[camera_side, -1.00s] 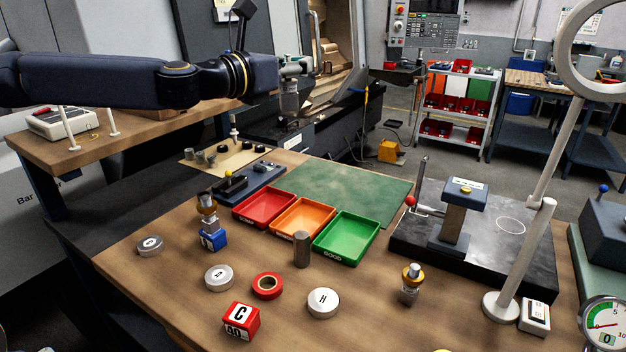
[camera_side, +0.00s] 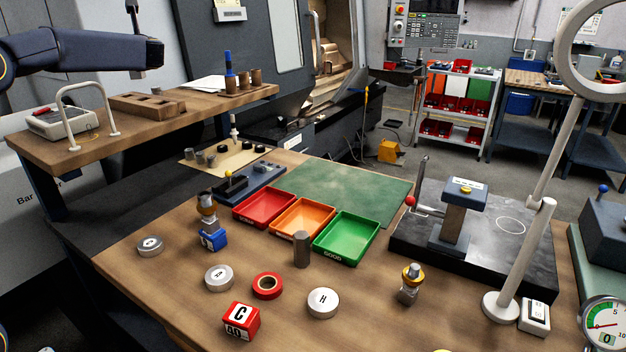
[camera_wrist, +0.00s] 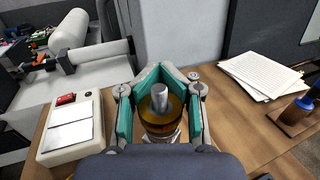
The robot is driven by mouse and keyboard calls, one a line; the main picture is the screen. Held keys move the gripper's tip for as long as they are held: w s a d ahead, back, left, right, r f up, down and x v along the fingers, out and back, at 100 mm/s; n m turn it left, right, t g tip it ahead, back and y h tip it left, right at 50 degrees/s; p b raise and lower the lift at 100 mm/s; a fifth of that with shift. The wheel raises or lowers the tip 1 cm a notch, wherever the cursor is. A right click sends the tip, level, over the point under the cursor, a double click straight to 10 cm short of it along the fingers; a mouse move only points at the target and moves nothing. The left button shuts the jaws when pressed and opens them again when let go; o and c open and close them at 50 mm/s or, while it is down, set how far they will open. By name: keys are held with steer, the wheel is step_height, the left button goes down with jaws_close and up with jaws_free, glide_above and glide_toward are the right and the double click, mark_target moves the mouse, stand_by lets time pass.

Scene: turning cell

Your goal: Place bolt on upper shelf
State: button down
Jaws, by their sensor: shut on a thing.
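In the wrist view my gripper (camera_wrist: 161,108) is shut, its teal pads on both sides of the bolt (camera_wrist: 160,97). The bolt shows a grey round shaft end in a dark amber collar, with a pale part below it. The wooden upper shelf (camera_side: 190,108) stands at the left in the side view. It also shows under the gripper in the wrist view (camera_wrist: 245,130). Whether the bolt touches the shelf, I cannot tell. In the side view my gripper and the bolt cannot be made out.
On the shelf are a white device (camera_side: 62,122), a white handle rail (camera_side: 88,88), a brown wooden block with openings (camera_side: 147,104), papers (camera_side: 203,83) and a holder with a blue-handled tool (camera_side: 229,72). Coloured bins stand on the bench below. The shelf's front middle looks clear.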

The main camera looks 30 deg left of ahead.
steer(key=s+a+r+n+g, duration=0.2)
steer(key=s+a+r+g, duration=0.1)
steer(key=s+a, duration=0.1)
steer(key=shift+y, duration=0.3)
steer(key=f, duration=1.4)
steer(key=shift+s+d, duration=0.15)
steer(key=shift+d, duration=0.05)
steer(key=c, duration=0.8)
jaws_free()
steer(key=shift+f, duration=0.15)
